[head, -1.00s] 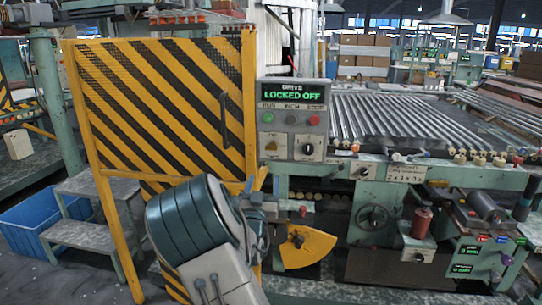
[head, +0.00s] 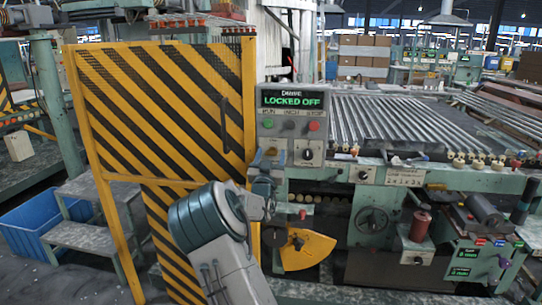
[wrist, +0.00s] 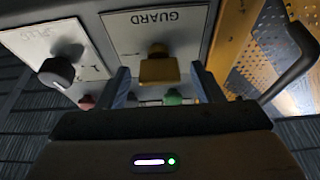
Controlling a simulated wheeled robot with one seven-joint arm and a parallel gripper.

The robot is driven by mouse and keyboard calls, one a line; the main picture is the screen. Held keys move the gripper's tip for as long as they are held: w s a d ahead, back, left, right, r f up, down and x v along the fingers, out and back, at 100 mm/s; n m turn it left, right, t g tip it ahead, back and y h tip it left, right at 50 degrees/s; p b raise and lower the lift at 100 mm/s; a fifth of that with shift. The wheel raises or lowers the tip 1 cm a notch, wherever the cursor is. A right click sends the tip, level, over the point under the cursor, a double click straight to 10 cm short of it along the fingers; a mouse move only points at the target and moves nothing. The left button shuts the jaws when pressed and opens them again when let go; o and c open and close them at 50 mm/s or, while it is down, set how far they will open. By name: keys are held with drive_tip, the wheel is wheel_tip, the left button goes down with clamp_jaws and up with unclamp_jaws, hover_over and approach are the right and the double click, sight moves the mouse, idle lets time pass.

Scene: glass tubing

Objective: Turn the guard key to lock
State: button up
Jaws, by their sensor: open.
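The guard key is a yellow block-shaped knob (wrist: 158,68) on a white plate marked GUARD, upside down in the wrist view. My gripper (wrist: 160,80) is open, with one finger on each side of the key and a gap visible on both sides. In the head view my gripper (head: 266,168) is at the lower left of the control box (head: 293,101) and largely hides the key. The yellow-and-black striped guard door (head: 165,110) stands left of the box and looks closed.
A black selector knob (wrist: 56,72) sits beside the key on its own plate. Green, black and red buttons (head: 314,126) are above. The door's dark handle (wrist: 290,75) is close by. A roller bed (head: 390,120) extends right; a yellow quarter-disc (head: 308,251) sits below.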

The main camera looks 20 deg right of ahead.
drive_tip(key=c, duration=1)
drive_tip(key=shift+f+n+b, duration=0.1)
drive_tip(key=shift+n+b, duration=0.3)
drive_tip(key=shift+b, duration=0.05)
drive_tip(key=n+y+b, duration=0.2)
drive_tip(key=n+b, duration=0.1)
drive_tip(key=n, duration=0.2)
drive_tip(key=n+y+b, duration=0.3)
drive_tip(key=n, duration=0.3)
drive_tip(key=n+y+b, duration=0.2)
drive_tip(key=n+y, duration=0.1)
drive_tip(key=n, duration=0.2)
drive_tip(key=shift+s+d+r+n+b, duration=0.1)
drive_tip(key=shift+d+r+n+b, duration=0.1)
drive_tip(key=shift+n+b, duration=0.2)
drive_tip(key=n+g, duration=0.1)
drive_tip(key=n, duration=0.3)
drive_tip(key=shift+n+y, duration=0.4)
